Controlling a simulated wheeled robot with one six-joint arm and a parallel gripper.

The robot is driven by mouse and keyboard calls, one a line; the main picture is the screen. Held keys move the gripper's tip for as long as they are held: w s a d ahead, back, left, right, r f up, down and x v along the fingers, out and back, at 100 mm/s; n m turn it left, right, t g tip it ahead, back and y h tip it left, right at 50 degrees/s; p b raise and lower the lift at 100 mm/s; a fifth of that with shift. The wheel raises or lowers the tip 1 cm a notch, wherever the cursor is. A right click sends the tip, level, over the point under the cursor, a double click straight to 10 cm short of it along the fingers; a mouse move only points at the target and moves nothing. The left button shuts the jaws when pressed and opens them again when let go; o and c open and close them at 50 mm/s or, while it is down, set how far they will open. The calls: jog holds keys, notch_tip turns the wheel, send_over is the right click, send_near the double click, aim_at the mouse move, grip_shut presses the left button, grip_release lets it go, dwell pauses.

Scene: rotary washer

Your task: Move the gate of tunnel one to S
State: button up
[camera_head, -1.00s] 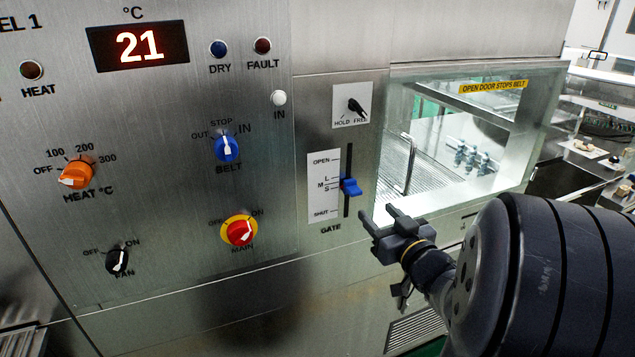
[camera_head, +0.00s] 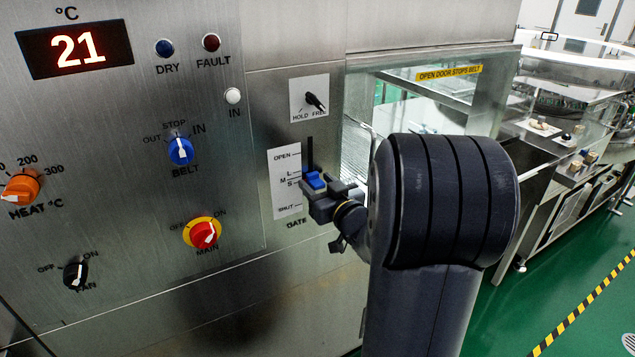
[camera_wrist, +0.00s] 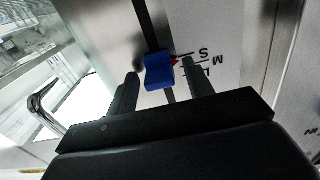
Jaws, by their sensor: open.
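The gate lever is a blue knob (camera_head: 315,181) on a dark vertical slot in the steel panel. A white scale plate (camera_head: 286,184) to its left reads OPEN, L, M, S and SHUT. In the head view the knob is close to the S mark, partly hidden by my gripper (camera_head: 326,195). In the wrist view the blue knob (camera_wrist: 159,71) lies between the tips of my open gripper (camera_wrist: 160,88), with gaps visible on both sides. A small red pointer on the knob points close to the S mark.
A HOLD/FREE switch (camera_head: 315,101) sits above the slot. The belt knob (camera_head: 181,150) and main switch (camera_head: 202,233) are to the left. A glass door (camera_head: 430,100) labelled OPEN DOOR STOPS BELT is right of the slot. A handle (camera_wrist: 45,105) shows in the wrist view.

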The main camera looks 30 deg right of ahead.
jog(key=shift+w, duration=0.3)
jog(key=shift+c, duration=0.6)
grip_shut()
